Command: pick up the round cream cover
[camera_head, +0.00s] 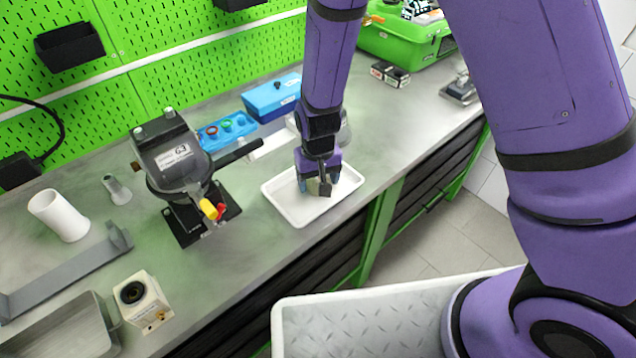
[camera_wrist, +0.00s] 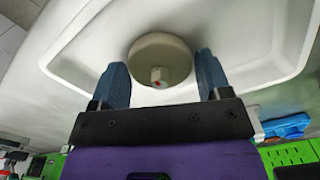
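The round cream cover (camera_wrist: 160,58) lies in a white tray in the wrist view. It is a disc with a small raised knob at its middle, partly shown between the fingers. My gripper (camera_wrist: 160,82) is open, with one blue fingertip on each side of the cover's lower half. I cannot tell whether the fingers touch it. In the head view my gripper (camera_head: 318,186) points down into the white tray (camera_head: 291,213) on the bench, and the cover is hidden behind it.
Left of the tray stands a grey pump device (camera_head: 178,165) on a black base, its dark handle reaching toward my arm. A blue box (camera_head: 272,97) is behind. A small cream block (camera_head: 142,302) is at front left. Bare bench lies right of the tray.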

